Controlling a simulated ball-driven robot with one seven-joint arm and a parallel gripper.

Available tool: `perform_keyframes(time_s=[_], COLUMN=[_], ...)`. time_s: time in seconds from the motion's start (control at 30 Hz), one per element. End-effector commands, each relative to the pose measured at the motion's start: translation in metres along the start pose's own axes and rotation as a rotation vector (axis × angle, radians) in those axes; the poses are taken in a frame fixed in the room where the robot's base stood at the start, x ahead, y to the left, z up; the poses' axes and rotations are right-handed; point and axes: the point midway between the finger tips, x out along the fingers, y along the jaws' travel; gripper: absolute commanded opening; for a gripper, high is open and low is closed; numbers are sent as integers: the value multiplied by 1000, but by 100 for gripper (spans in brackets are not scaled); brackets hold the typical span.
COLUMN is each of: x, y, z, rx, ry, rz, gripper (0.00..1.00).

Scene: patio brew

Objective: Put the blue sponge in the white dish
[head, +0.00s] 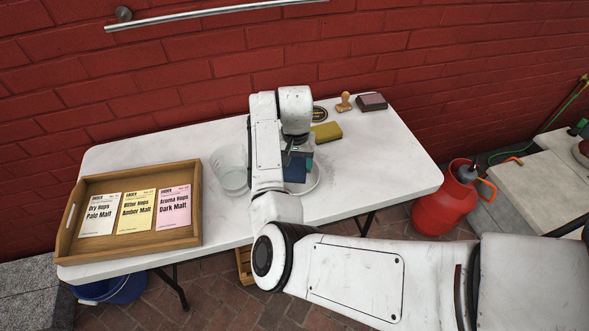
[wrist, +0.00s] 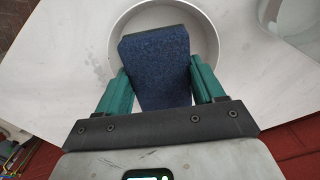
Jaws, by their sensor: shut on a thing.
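The blue sponge (wrist: 156,62) is held between the two green fingers of my gripper (wrist: 157,84) in the wrist view. The white dish (wrist: 206,35) is a round shallow dish beneath the sponge, and the sponge overlaps its inside in this view. I cannot tell whether the sponge touches the dish floor. In the head view, the sponge (head: 294,172) and gripper (head: 298,160) are partly hidden by my arm. The dish (head: 313,186) shows only at its right side there.
On the white table (head: 370,180) are a yellow sponge (head: 326,132), a wooden stamp (head: 344,102), a dark ink pad (head: 373,102), a round coaster (head: 319,114), a clear container (head: 229,168) and a wooden tray (head: 187,200) with three cards. The table's right part is clear.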

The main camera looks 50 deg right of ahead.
Motion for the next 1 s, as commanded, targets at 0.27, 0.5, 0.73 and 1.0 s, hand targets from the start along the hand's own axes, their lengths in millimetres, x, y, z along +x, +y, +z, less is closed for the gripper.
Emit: perform_keyframes(time_s=[0.27,0.5,0.73,1.0], x=[26,36,40,39], y=[-3,-3,-3,-3], z=[-3,-4,-4,-4], rx=[-1,0,0,0], ry=[-2,2,1,1], rz=[1,0,0,0], gripper=[35,35,35,91])
